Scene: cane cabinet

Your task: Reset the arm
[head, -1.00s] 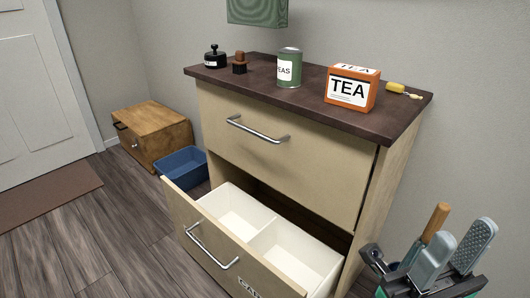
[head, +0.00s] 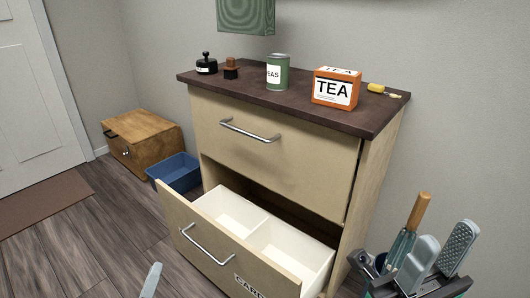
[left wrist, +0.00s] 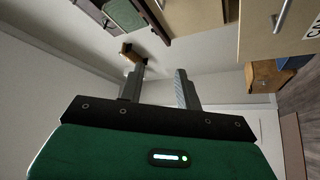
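My left gripper (left wrist: 158,88) is open in the left wrist view, its two fingers apart with nothing visibly held between them. In the head view only a grey finger of it (head: 151,281) shows at the bottom edge, in front of the open drawer. My right gripper (head: 441,254) is at the lower right of the head view, right of the cabinet. Its two grey fingers point up and stand apart, with nothing seen between them. A wooden-handled tool (head: 418,211) stands just left of these fingers; its lower end is hidden, and I cannot tell what holds it.
The cabinet (head: 275,165) has its lower drawer (head: 212,240) pulled out, with white compartments that look empty. A green tin (head: 277,72) and an orange tea box (head: 336,87) stand on top. A blue bin (head: 174,172) and a wooden chest (head: 143,143) are behind left.

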